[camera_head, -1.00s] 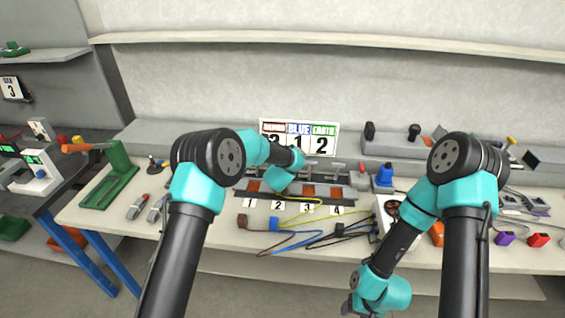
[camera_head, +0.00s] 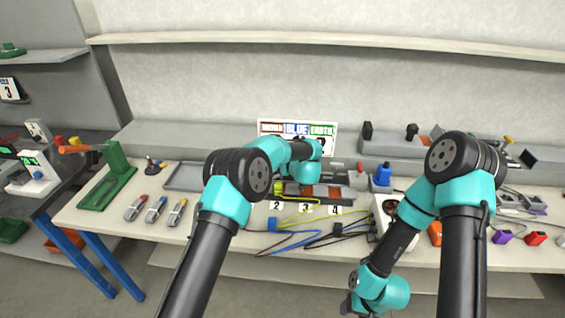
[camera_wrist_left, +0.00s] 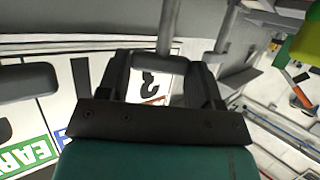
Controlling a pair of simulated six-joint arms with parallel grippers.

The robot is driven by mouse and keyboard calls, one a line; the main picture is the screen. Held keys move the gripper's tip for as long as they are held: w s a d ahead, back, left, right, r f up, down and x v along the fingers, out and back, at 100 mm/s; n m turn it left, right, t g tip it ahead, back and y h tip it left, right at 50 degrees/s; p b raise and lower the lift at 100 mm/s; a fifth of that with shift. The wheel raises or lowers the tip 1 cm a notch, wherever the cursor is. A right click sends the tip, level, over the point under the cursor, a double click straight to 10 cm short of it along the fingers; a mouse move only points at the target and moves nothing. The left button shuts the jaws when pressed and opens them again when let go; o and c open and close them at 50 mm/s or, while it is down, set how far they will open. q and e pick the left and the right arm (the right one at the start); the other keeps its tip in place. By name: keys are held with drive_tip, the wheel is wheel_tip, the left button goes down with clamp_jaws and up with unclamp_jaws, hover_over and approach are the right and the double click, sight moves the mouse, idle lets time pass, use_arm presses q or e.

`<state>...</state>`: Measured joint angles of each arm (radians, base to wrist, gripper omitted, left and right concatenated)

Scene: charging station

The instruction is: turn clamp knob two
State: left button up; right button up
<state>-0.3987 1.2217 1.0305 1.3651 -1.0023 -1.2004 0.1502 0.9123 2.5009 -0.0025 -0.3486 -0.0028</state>
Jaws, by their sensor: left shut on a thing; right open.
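The clamp rack (camera_head: 345,194) stands mid-table with number cards 2 (camera_head: 276,205), 3 (camera_head: 305,207) and 4 (camera_head: 335,210) along its front. My left arm covers its left end. My left wrist is over the rack near cards 2 and 3, its fingers hidden in the head view. In the left wrist view, my left gripper (camera_wrist_left: 160,72) is shut on a grey clamp knob; a grey post (camera_wrist_left: 169,28) rises beside it.
A sign (camera_head: 297,131) reading BLUE and EARTH stands behind the rack; it also shows in the left wrist view (camera_wrist_left: 40,125). Coloured wires (camera_head: 290,240) lie in front. A blue bottle-like object (camera_head: 382,174) stands right, and a green stand (camera_head: 112,177) left.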

use_arm(q)
drive_tip(key=shift+y, duration=0.3)
drive_tip(key=o, duration=0.9)
drive_tip(key=v, duration=1.7)
drive_tip(key=shift+s+d+r, duration=0.1)
drive_tip(key=shift+r, duration=0.15)
drive_tip(key=shift+c, duration=0.3)
